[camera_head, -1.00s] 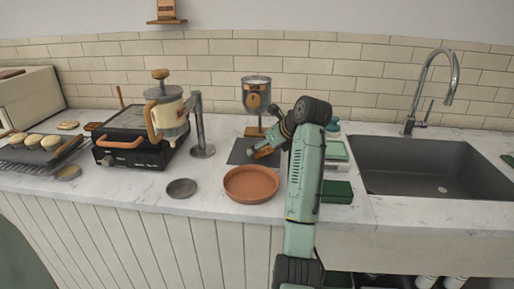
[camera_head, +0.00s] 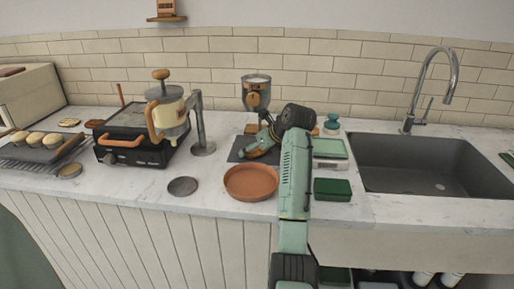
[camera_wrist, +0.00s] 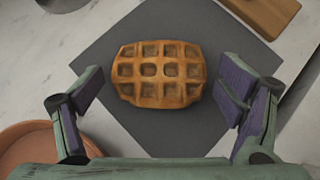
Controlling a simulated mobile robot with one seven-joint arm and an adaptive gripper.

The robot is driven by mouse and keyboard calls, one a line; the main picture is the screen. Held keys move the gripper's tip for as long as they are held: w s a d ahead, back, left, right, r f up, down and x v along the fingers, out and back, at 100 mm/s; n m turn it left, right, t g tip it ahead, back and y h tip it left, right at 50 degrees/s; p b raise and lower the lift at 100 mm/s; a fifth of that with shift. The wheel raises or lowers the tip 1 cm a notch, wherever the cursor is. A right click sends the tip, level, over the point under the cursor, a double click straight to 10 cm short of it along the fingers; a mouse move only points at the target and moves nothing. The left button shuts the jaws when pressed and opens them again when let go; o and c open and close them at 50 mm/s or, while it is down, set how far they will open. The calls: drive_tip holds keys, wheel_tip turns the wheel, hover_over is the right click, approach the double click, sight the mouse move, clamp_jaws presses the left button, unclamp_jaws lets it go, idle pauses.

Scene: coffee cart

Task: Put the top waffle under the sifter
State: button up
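A golden-brown waffle (camera_wrist: 161,73) lies flat on a dark square mat (camera_wrist: 147,22) in the wrist view. I cannot tell whether another waffle is beneath it. My gripper (camera_wrist: 161,92) is open, with one finger on each side of the waffle and a gap between each finger and its edges. In the head view my gripper (camera_head: 246,153) is low over the mat (camera_head: 236,146), and the waffle is not clear there. The sifter (camera_head: 257,93), a metal hopper with a wooden front, stands behind the mat. Its lower part is partly hidden by my arm.
A terracotta dish (camera_head: 250,183) sits in front of the mat and shows at lower left in the wrist view (camera_wrist: 30,150). A press on a stand (camera_head: 167,110) and black griddle (camera_head: 130,152) are left. A scale (camera_head: 329,148), green box (camera_head: 332,189) and sink (camera_head: 430,165) are right.

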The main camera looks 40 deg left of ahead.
drive_tip(key=shift+o, duration=0.6)
drive_tip(key=shift+r, duration=0.1)
drive_tip(key=shift+d+r, duration=0.15)
drive_tip(key=shift+r, duration=0.05)
drive_tip(key=b+v, duration=0.2)
drive_tip(key=v, duration=0.9)
drive_tip(key=shift+d+r+b, duration=0.2)
drive_tip(key=shift+r+b, duration=0.05)
drive_tip(key=shift+b, duration=0.1)
drive_tip(key=shift+c, duration=0.6)
